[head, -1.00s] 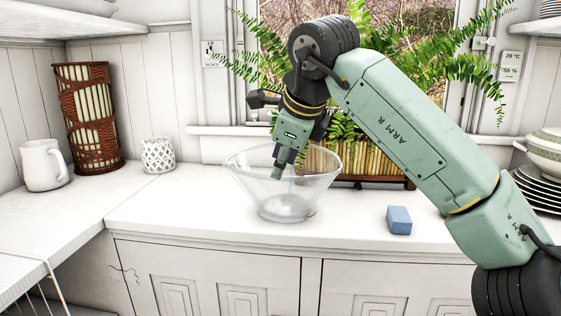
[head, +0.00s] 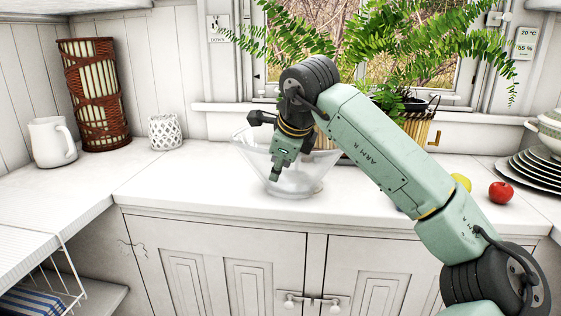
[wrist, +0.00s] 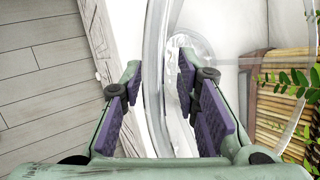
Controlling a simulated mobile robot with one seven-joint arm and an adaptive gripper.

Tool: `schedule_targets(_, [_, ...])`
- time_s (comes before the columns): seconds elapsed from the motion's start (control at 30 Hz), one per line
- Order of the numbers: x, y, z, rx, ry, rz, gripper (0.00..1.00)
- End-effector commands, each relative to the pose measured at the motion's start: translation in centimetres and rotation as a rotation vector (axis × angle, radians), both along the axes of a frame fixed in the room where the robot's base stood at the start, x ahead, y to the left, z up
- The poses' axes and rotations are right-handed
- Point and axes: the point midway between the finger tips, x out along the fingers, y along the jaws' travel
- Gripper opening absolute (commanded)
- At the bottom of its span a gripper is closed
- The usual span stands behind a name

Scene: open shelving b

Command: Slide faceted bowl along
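The clear faceted bowl (head: 308,178) stands upright on the white counter, wide at the rim and narrow at the base. My gripper (head: 280,166) points down at the bowl and overlaps its near side in the head view. In the wrist view, my gripper (wrist: 160,100) has its purple-padded fingers apart, and the bowl's clear wall (wrist: 157,50) runs between them. I see a gap beside the left finger; whether the right pad touches the glass I cannot tell.
A planter with ferns (head: 418,128) stands behind the bowl. A white mug (head: 52,143), a lattice cup (head: 165,132) and a wicker lamp (head: 95,95) are left. A red apple (head: 501,192), a yellow fruit (head: 461,182) and stacked plates (head: 535,172) are right. The counter's front edge is near.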

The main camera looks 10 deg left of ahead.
Motion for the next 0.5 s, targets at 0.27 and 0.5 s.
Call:
schedule_targets(0.27, [-0.02, 0.00, 0.02, 0.000, 0.000, 0.000, 0.19])
schedule_targets(0.5, [-0.03, 0.00, 0.03, 0.000, 0.000, 0.000, 0.03])
